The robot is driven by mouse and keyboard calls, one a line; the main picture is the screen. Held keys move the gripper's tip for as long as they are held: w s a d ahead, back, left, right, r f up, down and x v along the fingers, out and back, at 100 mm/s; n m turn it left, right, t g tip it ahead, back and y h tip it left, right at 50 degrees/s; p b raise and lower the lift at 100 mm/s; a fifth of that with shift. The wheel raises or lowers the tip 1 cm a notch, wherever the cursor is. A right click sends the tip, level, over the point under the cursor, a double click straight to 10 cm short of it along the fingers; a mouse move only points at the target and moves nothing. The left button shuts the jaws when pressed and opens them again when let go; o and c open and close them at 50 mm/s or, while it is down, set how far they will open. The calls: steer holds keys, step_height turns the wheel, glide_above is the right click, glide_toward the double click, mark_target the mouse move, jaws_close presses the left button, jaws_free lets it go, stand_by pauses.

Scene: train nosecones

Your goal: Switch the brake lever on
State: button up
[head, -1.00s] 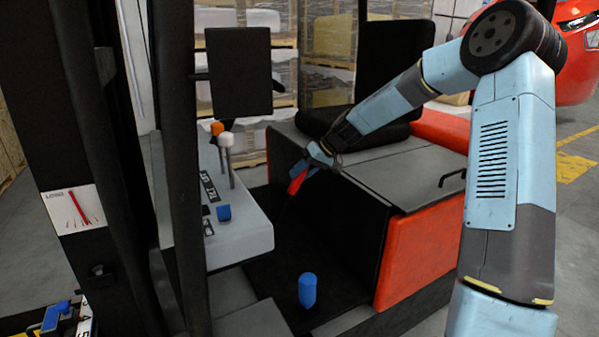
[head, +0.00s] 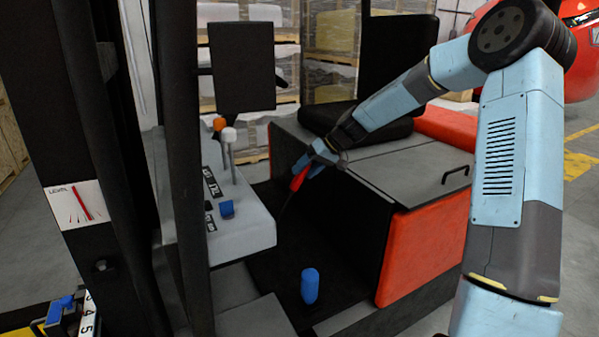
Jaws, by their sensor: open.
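A light grey control console (head: 240,236) stands left of centre in the head view. A white-topped lever (head: 229,136) and an orange-topped lever (head: 219,124) rise from it. A small blue switch (head: 226,209) sits lower on its top. A blue rounded knob or post (head: 310,286) stands on the dark floor of the vehicle. I cannot tell which of these is the brake lever. My gripper (head: 298,180), with a red part at its tip, hangs open and empty right of the console, apart from the levers. Its fingers are small and partly unclear.
Dark upright posts (head: 186,170) stand in front of the console at left. A black flat panel (head: 241,66) hangs above the levers. A black seat (head: 385,125) and a red-sided grey box (head: 425,248) are at right. The dark footwell between is open apart from the blue post.

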steer(key=v, duration=1.3)
steer(key=shift+d+r, duration=0.15)
steer(key=shift+d, duration=0.05)
steer(key=shift+s, duration=0.1)
steer(key=s+d+r+m+t+h, duration=0.1)
steer(key=s+d+r+m+h, duration=0.1)
steer(key=s, duration=1.1)
steer(key=s+d+r+m+t+h, duration=0.1)
steer(key=s+d+r+m+h, duration=0.1)
steer(key=s, duration=1.1)
steer(key=s+d+r+m+t+h, duration=0.1)
steer(key=s+d+r+t+h, duration=0.1)
steer(key=s, duration=1.1)
steer(key=shift+s+d+r+m+h, duration=0.2)
steer(key=shift+d+m+h, duration=0.25)
steer(key=shift+h, duration=0.75)
steer(key=shift+c, duration=0.5)
